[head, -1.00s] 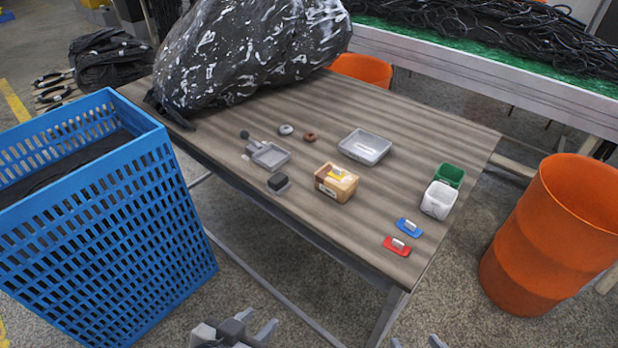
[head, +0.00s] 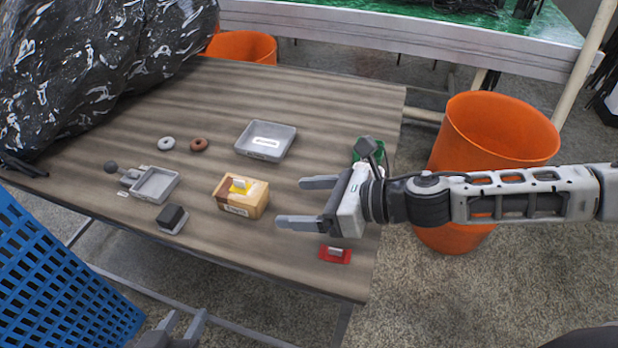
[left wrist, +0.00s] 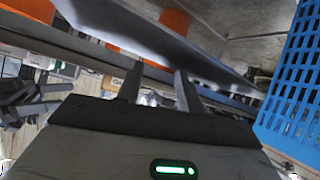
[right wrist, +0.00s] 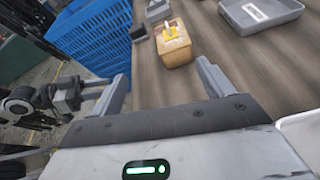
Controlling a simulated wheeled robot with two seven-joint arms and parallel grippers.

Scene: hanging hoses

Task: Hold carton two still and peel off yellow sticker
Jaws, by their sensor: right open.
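A tan carton (head: 247,204) with a printed label stands on the table. A yellow sticker (head: 240,185) shows on its top. The right wrist view also shows the carton (right wrist: 176,54) and the sticker (right wrist: 171,31), beyond the fingers. My right gripper (head: 293,202) is open and empty, just right of the carton, its fingers pointing left toward it without touching. My left gripper (head: 185,325) is low, in front of the table's near edge. Its fingers are apart and empty in the left wrist view (left wrist: 158,82). No second carton is in view.
A grey tray (head: 284,134) lies behind the carton; a smaller tray (head: 172,186) and a black block (head: 172,214) lie left. A red piece (head: 335,262) is near the front edge. A blue basket (head: 60,285) stands front left, an orange barrel (head: 500,125) right.

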